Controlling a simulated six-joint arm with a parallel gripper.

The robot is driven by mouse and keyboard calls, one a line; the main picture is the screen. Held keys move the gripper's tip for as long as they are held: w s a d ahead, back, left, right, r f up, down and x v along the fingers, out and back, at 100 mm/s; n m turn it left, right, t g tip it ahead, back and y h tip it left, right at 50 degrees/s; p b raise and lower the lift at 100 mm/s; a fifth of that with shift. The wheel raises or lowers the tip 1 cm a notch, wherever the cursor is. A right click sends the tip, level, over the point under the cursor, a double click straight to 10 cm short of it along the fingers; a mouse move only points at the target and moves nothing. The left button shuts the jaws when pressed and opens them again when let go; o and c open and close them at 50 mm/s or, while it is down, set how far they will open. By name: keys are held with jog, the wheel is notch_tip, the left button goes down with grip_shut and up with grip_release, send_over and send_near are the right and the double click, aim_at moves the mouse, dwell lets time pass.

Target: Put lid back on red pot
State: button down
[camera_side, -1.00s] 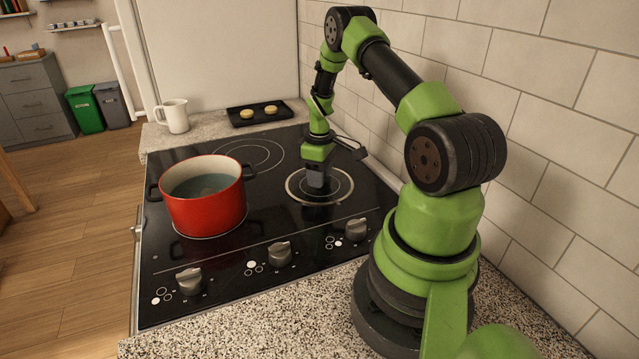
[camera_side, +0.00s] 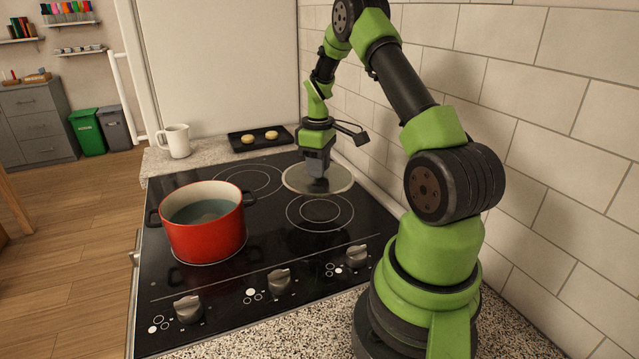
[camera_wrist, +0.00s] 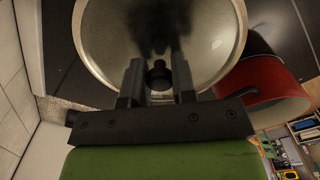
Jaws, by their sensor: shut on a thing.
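The red pot (camera_side: 207,236) stands uncovered on the front left of the black stovetop, with liquid visible inside. The round glass lid (camera_side: 338,180) hangs level above the right side of the stovetop, to the right of the pot and higher than its burner. My gripper (camera_side: 318,178) is above the lid and shut on its dark knob (camera_wrist: 159,73). In the wrist view the lid (camera_wrist: 215,35) fills the upper middle, and part of the red pot (camera_wrist: 268,88) shows at the right, beyond the lid's edge.
Burner rings (camera_side: 320,212) mark the stovetop (camera_side: 270,225), and several knobs (camera_side: 280,281) line its front. A white mug (camera_side: 176,141) and a black tray (camera_side: 243,144) with two round pale items stand behind it. The tiled wall (camera_side: 540,120) bounds the right.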

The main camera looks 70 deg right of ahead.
jog(key=w+a+r+n, duration=0.3)
jog(key=w+a+r, duration=0.1)
jog(key=w+a, duration=0.5)
jog(key=w+a+r+n, duration=0.3)
jog(key=w+a, duration=0.6)
jog(key=shift+a+f, duration=0.15)
jog(key=shift+f, duration=2.7)
jog(key=shift+f, duration=0.15)
jog(key=shift+c, duration=1.9)
grip_release()
notch_tip(320, 180, up, 7)
